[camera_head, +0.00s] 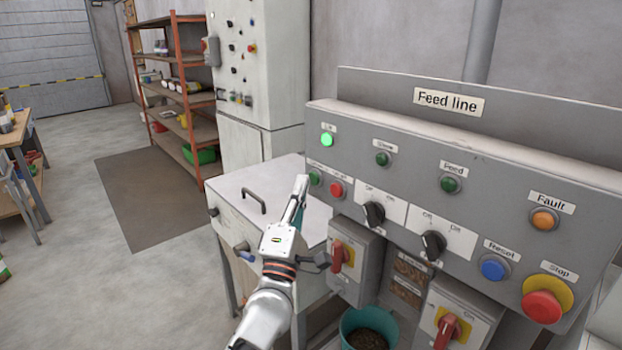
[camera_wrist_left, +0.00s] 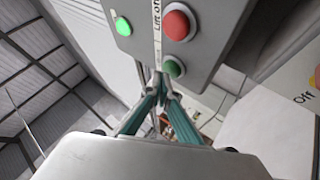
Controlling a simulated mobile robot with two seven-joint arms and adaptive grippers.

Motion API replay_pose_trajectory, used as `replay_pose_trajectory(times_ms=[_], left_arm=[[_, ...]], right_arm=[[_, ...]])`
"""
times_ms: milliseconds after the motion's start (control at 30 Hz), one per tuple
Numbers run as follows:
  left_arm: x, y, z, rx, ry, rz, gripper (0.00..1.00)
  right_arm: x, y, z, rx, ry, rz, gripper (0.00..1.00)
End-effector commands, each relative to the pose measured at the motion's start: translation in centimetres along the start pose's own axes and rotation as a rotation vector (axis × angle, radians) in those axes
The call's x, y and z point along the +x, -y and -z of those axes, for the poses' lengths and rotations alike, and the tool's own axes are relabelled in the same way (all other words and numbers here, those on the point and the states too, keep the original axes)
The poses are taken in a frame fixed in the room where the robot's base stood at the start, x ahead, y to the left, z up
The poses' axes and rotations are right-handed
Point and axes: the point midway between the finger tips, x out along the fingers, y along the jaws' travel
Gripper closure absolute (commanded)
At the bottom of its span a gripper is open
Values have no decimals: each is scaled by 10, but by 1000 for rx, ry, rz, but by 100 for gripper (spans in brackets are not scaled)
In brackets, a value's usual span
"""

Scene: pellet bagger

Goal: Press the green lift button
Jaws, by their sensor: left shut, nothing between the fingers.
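The green lift button (camera_head: 315,177) is at the left end of the grey panel, beside a red button (camera_head: 336,188). In the left wrist view the green button (camera_wrist_left: 174,68) is just beyond my fingertips, and the red button (camera_wrist_left: 179,22), by a "Lift off" label, is above it. My left gripper (camera_head: 302,181) is shut and empty, its tips pointing up close to the left of the green button. The left wrist view also shows its fingers (camera_wrist_left: 160,82) closed together. I cannot tell whether they touch the button. My right gripper is not in view.
A lit green lamp (camera_head: 327,139) is above the button. Black selector knobs (camera_head: 374,213), a blue reset button (camera_head: 494,267) and a red stop button (camera_head: 542,306) are further right. A white cabinet (camera_head: 250,195) with a handle stands behind my gripper. Open floor lies left.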

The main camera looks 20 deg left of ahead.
Motion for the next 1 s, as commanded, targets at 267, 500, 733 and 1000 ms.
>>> replay_pose_trajectory(times_ms=[267,500,733,1000], left_arm=[[-5,-4,4,0,1,0,100],[-8,-6,5,1,1,1,100],[-21,-16,15,2,1,2,100],[-39,-28,28,3,1,2,100]], right_arm=[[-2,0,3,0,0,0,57],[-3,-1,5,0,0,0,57],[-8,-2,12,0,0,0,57],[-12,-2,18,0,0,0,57]])
